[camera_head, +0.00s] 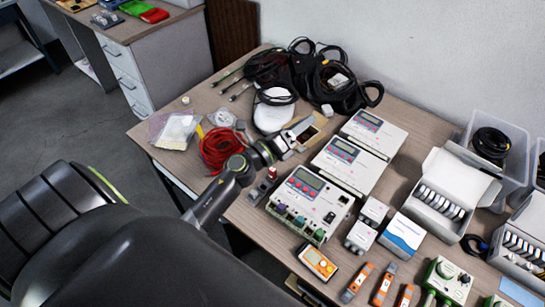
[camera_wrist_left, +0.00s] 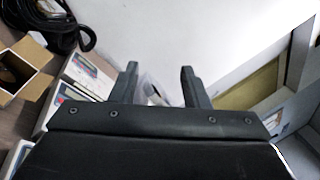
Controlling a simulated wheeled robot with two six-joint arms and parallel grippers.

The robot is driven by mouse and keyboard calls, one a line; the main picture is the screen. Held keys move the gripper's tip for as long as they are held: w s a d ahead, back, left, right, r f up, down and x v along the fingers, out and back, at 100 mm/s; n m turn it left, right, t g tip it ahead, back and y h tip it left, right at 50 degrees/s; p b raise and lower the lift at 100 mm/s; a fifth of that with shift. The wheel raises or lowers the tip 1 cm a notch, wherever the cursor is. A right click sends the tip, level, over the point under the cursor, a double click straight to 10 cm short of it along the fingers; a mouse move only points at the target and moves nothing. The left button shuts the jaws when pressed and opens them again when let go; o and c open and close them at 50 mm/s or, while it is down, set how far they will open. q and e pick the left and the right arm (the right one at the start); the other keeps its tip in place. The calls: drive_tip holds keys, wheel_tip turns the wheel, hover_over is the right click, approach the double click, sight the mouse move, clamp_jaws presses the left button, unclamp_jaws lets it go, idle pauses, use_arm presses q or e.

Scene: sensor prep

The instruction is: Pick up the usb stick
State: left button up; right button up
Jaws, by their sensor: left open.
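I cannot clearly pick out the usb stick. Small orange-and-white sticks (camera_head: 383,285) lie at the front edge of the table, and a small dark grey item (camera_head: 262,188) lies left of the front meter box; these are too small to name surely. My left gripper (camera_head: 297,137) is above the table's middle, beside a small open cardboard box (camera_head: 317,121). In the left wrist view its two fingers (camera_wrist_left: 160,82) stand apart. A pale, blurred thing shows beyond them, and I see nothing held. My right gripper is not in view.
White meter boxes (camera_head: 310,196) stand right of the gripper. Black cables (camera_head: 300,75) pile up at the back. A coil of red wire (camera_head: 216,150) and a clear bag (camera_head: 176,130) lie at the left. Clear bins (camera_head: 512,150) stand at the right, and a wall behind.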

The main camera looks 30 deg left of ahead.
use_arm(q)
drive_tip(key=w+d+m+g+h, duration=0.1)
drive_tip(key=d+m+g+h, duration=0.45)
drive_tip(key=m, duration=0.45)
drive_tip(key=m+g+y+p, duration=0.1)
drive_tip(key=m+g+y, duration=1.1)
drive_tip(key=m+g, duration=0.25)
hover_over(272, 169)
wheel_tip(272, 169, down, 6)
drive_tip(key=t, duration=0.1)
drive_tip(key=shift+m, duration=0.35)
drive_tip(key=f+b, duration=1.1)
drive_tip(key=f, duration=0.1)
drive_tip(key=shift+w+a+f+b, duration=0.1)
drive_tip(key=shift+w+f+b, duration=0.15)
drive_tip(key=shift+w+b, duration=0.15)
drive_tip(key=shift+s+f+b, duration=0.2)
drive_tip(key=shift+f+b, duration=0.35)
drive_tip(key=shift+f, duration=0.05)
drive_tip(key=shift+s+d+f+b, duration=0.1)
drive_tip(key=shift+f+b, duration=0.3)
drive_tip(key=shift+f, duration=0.2)
drive_tip(key=shift+s+d+f+b, duration=0.1)
drive_tip(key=shift+f+b, duration=0.3)
drive_tip(key=shift+f, duration=0.15)
drive_tip(key=shift+f+p, duration=0.35)
drive_tip(key=shift+p, duration=0.1)
drive_tip(key=shift+f, duration=0.45)
clamp_jaws()
